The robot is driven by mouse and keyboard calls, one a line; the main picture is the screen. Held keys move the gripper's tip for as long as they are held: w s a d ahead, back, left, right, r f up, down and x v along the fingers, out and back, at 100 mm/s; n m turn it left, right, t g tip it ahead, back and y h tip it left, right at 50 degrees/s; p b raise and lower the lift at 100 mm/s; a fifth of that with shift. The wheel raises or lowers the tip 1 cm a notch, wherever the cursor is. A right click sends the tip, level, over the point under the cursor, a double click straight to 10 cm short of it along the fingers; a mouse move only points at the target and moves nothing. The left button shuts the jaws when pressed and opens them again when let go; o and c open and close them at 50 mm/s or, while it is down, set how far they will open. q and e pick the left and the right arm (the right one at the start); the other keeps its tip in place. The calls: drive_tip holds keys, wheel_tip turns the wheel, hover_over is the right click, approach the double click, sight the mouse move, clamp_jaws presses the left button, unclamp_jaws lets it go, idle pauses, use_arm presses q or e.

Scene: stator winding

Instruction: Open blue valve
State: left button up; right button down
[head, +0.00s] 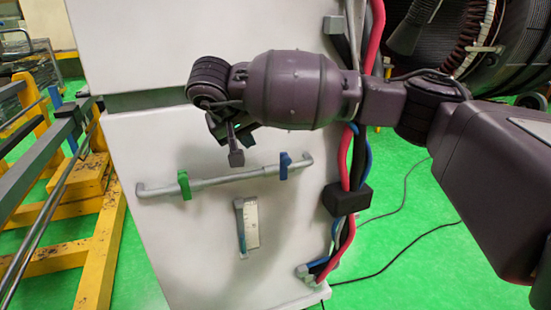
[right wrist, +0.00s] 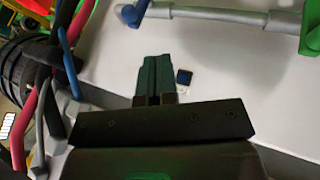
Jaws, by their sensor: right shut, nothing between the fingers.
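The blue valve (head: 284,166) is a small upright handle on the right part of a grey pipe (head: 235,178) fixed to the white cabinet. It also shows at the top of the right wrist view (right wrist: 131,13). My right gripper (head: 236,158) is shut and empty, above the pipe and to the left of the blue valve, apart from it. In the right wrist view its fingers (right wrist: 155,78) are pressed together, below the blue valve in the picture. My left gripper is out of view.
A green valve (head: 184,185) sits on the pipe's left part. Red, blue and black hoses (head: 346,175) run down the cabinet's right edge. A yellow frame (head: 95,240) stands at left. The cabinet face (head: 180,240) around the pipe is largely clear.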

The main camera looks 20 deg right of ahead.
idle(0.3)
approach(285, 169)
drive_tip(key=shift+w+f, duration=0.65)
drive_tip(key=shift+f, duration=0.7)
drive_tip(key=shift+d, duration=0.35)
